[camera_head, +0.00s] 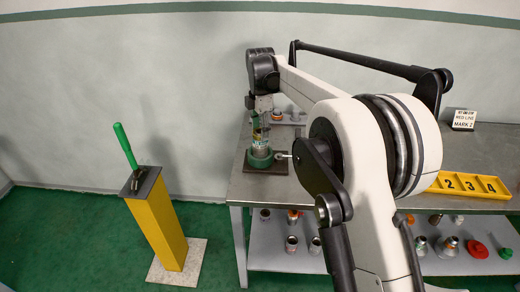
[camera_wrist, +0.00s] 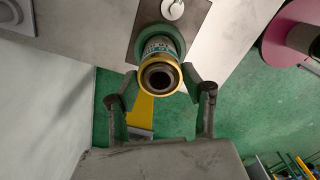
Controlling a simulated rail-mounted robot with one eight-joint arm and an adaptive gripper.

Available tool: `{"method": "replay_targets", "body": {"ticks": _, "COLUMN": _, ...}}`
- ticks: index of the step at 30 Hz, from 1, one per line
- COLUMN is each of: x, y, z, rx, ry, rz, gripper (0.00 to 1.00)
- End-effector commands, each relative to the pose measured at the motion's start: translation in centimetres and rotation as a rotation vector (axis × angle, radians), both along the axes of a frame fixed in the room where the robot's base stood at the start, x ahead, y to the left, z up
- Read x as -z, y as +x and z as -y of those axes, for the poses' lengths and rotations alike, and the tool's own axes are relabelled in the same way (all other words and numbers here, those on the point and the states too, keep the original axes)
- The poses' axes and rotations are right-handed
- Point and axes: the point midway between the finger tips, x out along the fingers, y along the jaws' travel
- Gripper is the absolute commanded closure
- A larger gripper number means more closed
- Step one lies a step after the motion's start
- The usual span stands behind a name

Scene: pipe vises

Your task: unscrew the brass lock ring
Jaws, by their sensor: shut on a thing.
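The brass lock ring (camera_wrist: 152,92) is a gold ring around the end of an upright pipe fitting (camera_wrist: 157,49) with a printed label band. The fingers of my gripper (camera_wrist: 160,76) lie on either side of the ring, shut on it. In the head view my gripper (camera_head: 263,117) points down over the fitting (camera_head: 260,141). The fitting stands in a green vise (camera_head: 260,158) on a dark plate near the bench's left end. The ring is mostly hidden in the head view.
The steel bench (camera_head: 318,178) carries a yellow numbered rack (camera_head: 469,185) and a sign (camera_head: 464,119) at right. Several fittings lie on the lower shelf (camera_head: 276,253). A yellow post (camera_head: 157,224) with a green-handled lever (camera_head: 125,146) stands left. A pink disc (camera_wrist: 279,47) shows in the wrist view.

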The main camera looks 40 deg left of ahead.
Motion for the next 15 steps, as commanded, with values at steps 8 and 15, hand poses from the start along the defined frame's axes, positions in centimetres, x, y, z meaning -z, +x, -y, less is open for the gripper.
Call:
{"method": "replay_targets", "body": {"ticks": 8, "x": -0.01, "y": 0.00, "z": 0.00, "rx": -0.090, "ry": 0.000, "rz": 0.000, "gripper": 0.82}}
{"method": "replay_targets", "body": {"ticks": 15, "x": -0.10, "y": 0.00, "z": 0.00, "rx": -0.088, "ry": 0.000, "rz": 0.000, "gripper": 0.88}}
